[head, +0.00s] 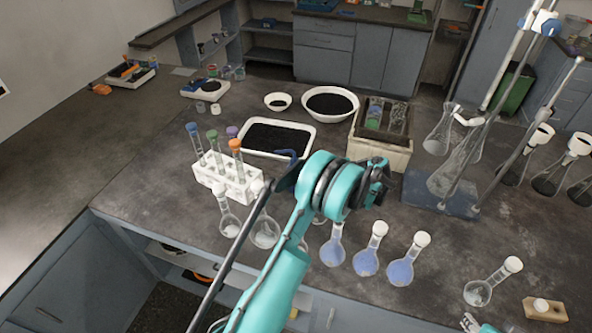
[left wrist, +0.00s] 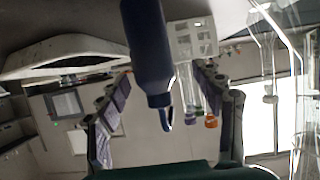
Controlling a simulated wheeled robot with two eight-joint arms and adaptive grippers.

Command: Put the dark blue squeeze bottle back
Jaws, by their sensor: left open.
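The dark blue squeeze bottle (left wrist: 150,50) hangs down from the top of the left wrist view, nozzle lowest, as the rack and tubes there also appear upside down. In the head view only a small dark blue part (head: 287,154), probably its nozzle, shows behind my left wrist. My left gripper (left wrist: 163,118) is open, its two dark fingers on either side of the bottle's lower part in the picture, with gaps on both sides. Contact is not visible.
A white tube rack (head: 228,180) with capped tubes stands left of the bottle. A white tray of dark grains (head: 275,138) lies behind it, and a wooden crate (head: 380,152) to the right. Round flasks (head: 368,255) line the front edge. A stand (head: 440,195) is farther right.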

